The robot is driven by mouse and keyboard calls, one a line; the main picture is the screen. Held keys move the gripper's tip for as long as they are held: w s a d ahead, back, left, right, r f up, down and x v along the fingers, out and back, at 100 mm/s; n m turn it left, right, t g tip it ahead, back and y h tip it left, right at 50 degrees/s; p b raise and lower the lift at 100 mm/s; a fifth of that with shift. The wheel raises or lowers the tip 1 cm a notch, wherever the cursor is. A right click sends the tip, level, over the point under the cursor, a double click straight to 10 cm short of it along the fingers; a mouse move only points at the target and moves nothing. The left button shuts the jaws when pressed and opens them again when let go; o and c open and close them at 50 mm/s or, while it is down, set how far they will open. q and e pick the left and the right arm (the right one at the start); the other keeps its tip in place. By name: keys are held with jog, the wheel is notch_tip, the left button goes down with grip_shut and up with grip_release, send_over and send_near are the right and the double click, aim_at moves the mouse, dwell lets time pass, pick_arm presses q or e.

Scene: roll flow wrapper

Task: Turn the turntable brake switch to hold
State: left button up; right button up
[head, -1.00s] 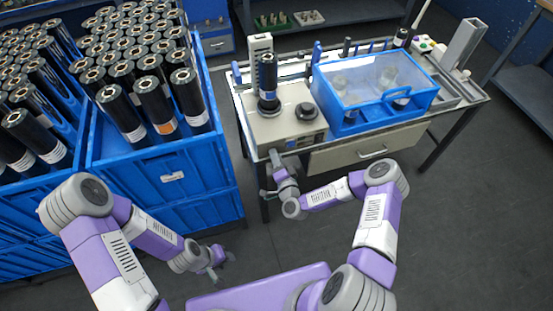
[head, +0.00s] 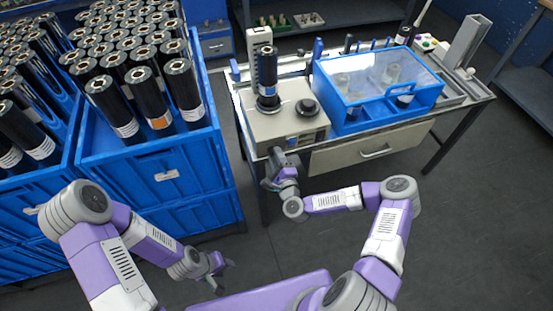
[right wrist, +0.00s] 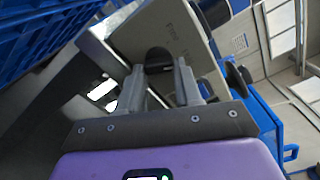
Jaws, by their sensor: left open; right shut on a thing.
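The turntable unit is a beige box (head: 283,121) at the left end of the bench, with a black film roll (head: 267,72) upright on it. My right gripper (head: 277,157) is at the front face of this box. In the right wrist view, a dark rounded switch (right wrist: 158,58) on the beige panel sits between the tips of my right gripper (right wrist: 160,70), which is shut on it. The fingers hide part of the switch, so its setting cannot be read. My left gripper (head: 217,271) is open and empty, low above the floor, away from the bench.
A black knob (head: 308,107) stands on top of the box. A blue-framed clear case (head: 375,90) is to its right. Blue crates (head: 165,172) full of black rolls stand at the left. A drawer (head: 370,150) is under the bench. Floor at the right is clear.

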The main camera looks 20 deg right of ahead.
jog(key=shift+a+f+m, duration=0.1)
jog(key=shift+m, duration=0.5)
jog(key=o, duration=0.8)
jog(key=shift+c, duration=0.2)
jog(key=shift+s, duration=0.1)
jog(key=s, duration=0.7)
jog(key=shift+s+p, duration=0.25)
jog(key=shift+p, duration=0.2)
